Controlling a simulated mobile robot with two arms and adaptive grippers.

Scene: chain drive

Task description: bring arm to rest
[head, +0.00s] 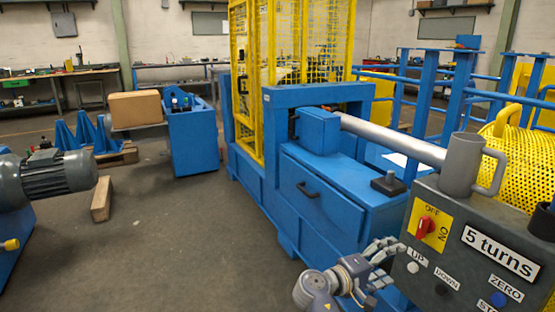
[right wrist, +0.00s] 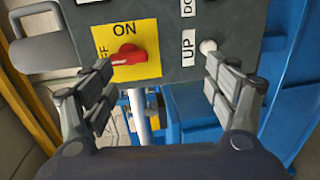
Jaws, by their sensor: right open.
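My right gripper (head: 385,262) is in front of the left side of a grey control panel (head: 452,262) in the head view. In the right wrist view the gripper (right wrist: 160,75) is open, with nothing between its fingers. The panel's red rotary switch (right wrist: 128,55) on a yellow ON/OFF plate lies beyond the left finger. The white UP button (right wrist: 208,46) is close to the right fingertip; I cannot tell whether they touch. The red switch (head: 425,225) and UP button (head: 413,267) also show in the head view. My left gripper is not in view.
A blue machine (head: 330,195) with a yellow mesh cage (head: 262,90) stands behind the panel. A grey mug-shaped part (head: 463,165) is at the panel's top edge. A motor (head: 60,173) is at far left. The floor (head: 180,250) between is mostly clear, with a wooden block (head: 101,200).

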